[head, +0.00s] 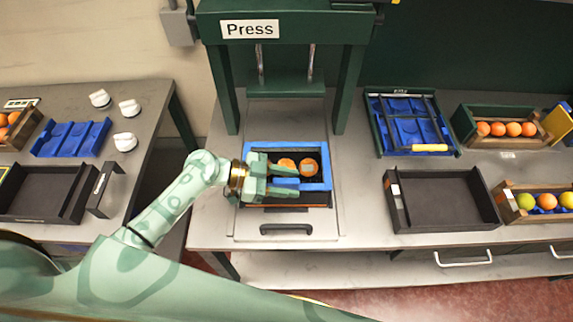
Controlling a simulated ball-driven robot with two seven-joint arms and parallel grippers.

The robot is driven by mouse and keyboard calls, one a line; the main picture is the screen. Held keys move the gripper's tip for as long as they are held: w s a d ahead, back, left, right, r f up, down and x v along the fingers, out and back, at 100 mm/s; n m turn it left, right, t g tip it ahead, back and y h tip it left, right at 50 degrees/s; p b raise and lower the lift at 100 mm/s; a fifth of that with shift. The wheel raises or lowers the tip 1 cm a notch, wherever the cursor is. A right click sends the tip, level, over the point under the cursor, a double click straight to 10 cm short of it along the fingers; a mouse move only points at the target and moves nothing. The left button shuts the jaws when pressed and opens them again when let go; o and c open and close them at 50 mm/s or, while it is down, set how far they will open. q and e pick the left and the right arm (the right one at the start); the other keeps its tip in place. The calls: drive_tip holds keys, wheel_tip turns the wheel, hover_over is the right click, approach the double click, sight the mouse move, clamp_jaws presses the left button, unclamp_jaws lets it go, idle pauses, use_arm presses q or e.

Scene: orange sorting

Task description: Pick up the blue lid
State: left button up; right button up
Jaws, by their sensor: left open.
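My left gripper (294,181) reaches in from the left over a black box with a blue rim (262,146) under the press. Its fingers are open and point right, above the box's inside. Two oranges (308,166) show in the box, the left one partly covered by the gripper. A small blue patch shows between the fingers; I cannot tell what it belongs to. A flat blue ribbed piece (70,138) lies on the left table, and similar blue pieces (401,106) lie in a green frame at right. I cannot tell which blue piece is the lid. My right gripper is not in view.
The green press (219,80) stands over the box, with a leg on each side. Empty black trays stand on the left table (45,190) and at right (440,199). Crates of fruit (483,142) stand at far right. White knobs (125,142) are on the left table.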

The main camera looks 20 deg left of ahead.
use_arm(q)
drive_tip(key=shift+a, duration=0.1)
clamp_jaws()
